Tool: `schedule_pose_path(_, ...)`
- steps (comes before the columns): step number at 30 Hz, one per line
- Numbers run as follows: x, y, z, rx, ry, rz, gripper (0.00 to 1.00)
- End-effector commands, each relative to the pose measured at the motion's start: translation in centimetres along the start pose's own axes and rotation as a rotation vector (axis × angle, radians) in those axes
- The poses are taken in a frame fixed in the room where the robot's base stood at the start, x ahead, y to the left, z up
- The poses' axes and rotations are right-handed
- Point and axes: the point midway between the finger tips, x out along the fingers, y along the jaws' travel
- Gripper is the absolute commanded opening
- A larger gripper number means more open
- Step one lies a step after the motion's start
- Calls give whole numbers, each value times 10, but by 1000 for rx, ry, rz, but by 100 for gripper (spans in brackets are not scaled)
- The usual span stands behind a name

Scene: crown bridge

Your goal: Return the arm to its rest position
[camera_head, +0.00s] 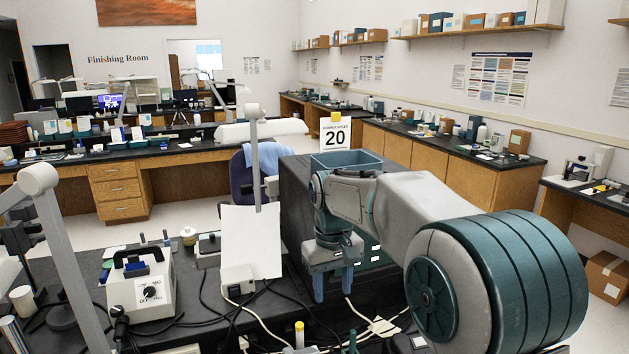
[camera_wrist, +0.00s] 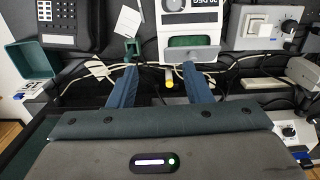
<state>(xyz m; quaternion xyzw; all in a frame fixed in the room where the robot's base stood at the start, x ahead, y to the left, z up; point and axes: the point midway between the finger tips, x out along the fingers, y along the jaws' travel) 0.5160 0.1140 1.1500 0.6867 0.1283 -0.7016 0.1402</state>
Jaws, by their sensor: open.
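My gripper (camera_head: 334,284) hangs pointing down over the dark workbench (camera_head: 190,262), right of the middle in the head view. Its two blue fingers are apart with nothing between them. In the wrist view my gripper (camera_wrist: 160,78) also shows both fingers spread, with cables and a yellow-capped item beyond them. My arm reaches in from the lower right of the head view, bent at the elbow, and hides part of the bench.
A white control box with a dial (camera_head: 141,290) stands at left on the bench. A teal bin (camera_head: 346,162) sits on a dark block behind my wrist. A black telephone (camera_wrist: 72,24) and a grey-white device (camera_wrist: 190,25) lie near the fingers. Loose cables cross the bench.

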Motion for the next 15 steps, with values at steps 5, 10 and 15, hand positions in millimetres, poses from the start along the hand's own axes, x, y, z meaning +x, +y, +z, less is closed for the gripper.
schedule_pose_path(5, -11, 15, 59, 85, 72, 12, 45)
schedule_pose_path(10, -10, 23, 115, 165, 137, 21, 45)
schedule_pose_path(15, 2, 25, 171, 245, 203, 30, 45)
